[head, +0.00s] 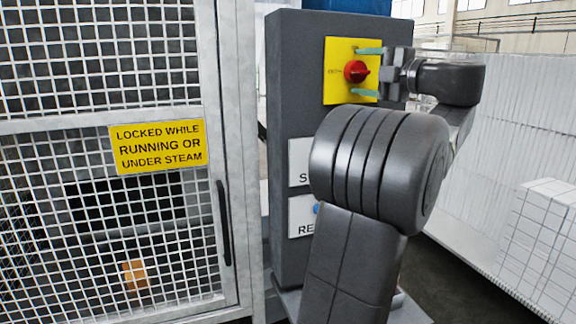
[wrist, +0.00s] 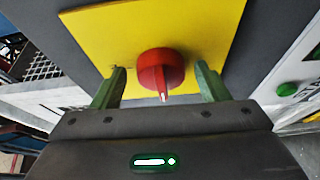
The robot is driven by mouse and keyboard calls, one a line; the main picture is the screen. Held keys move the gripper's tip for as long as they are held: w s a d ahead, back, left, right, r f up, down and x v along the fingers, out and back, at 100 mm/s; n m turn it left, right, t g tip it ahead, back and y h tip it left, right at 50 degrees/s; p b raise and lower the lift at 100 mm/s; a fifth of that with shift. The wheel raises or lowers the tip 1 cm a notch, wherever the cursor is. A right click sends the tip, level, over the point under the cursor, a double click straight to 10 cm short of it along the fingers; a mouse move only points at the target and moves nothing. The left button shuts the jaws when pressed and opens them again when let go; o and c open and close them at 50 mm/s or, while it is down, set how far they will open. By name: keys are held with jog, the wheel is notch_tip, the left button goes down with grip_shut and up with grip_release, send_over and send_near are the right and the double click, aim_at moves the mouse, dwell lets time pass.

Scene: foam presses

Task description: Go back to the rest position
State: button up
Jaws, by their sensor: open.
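My gripper (head: 368,71) is in front of the yellow switch plate on the grey control pillar. Its two green fingers are apart, one on each side of the red rotary knob (head: 356,71), with nothing held between them. In the wrist view the red knob (wrist: 161,72) sits between the open fingertips (wrist: 162,80), with a visible gap on both sides. The knob's pale pointer mark faces the bottom of the wrist picture. The yellow plate (head: 338,88) also fills the upper middle of the wrist view (wrist: 215,30).
The grey pillar (head: 290,110) carries white label plates, partly hidden by my arm. A mesh guard door (head: 90,60) with a yellow "LOCKED WHILE RUNNING OR UNDER STEAM" sign (head: 158,146) stands at left, its dark handle (head: 223,222) upright. White stacked blocks (head: 540,240) are at right. Dark floor lies between.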

jog(key=m, duration=0.2)
jog(key=m+t, duration=0.1)
jog(key=shift+s+d+f+m+b, duration=0.1)
jog(key=shift+s+f+m+b, duration=0.05)
jog(key=shift+f+m+b, duration=0.25)
jog(key=m+t, duration=0.1)
jog(key=m, duration=0.1)
jog(key=m+t, duration=0.1)
jog(key=m, duration=0.2)
jog(key=shift+f+m+t, duration=0.15)
jog(key=shift+m+t, duration=0.15)
jog(key=shift+t, duration=0.1)
jog(key=m+t+h, duration=0.1)
jog(key=m, duration=0.1)
jog(key=m+t, duration=0.1)
jog(key=m, duration=0.2)
jog(key=a+m+t+h, duration=0.1)
jog(key=m, duration=0.2)
jog(key=shift+s+h, duration=0.15)
jog(key=shift+h, duration=0.15)
jog(key=shift+f+m+t+h, duration=0.1)
jog(key=shift+m+t+h, duration=0.3)
jog(key=shift+m, duration=0.7)
jog(key=shift+m+t+h, duration=0.1)
jog(key=shift+m+h, duration=0.5)
jog(key=shift+m, duration=0.5)
jog(key=shift+f, duration=0.1)
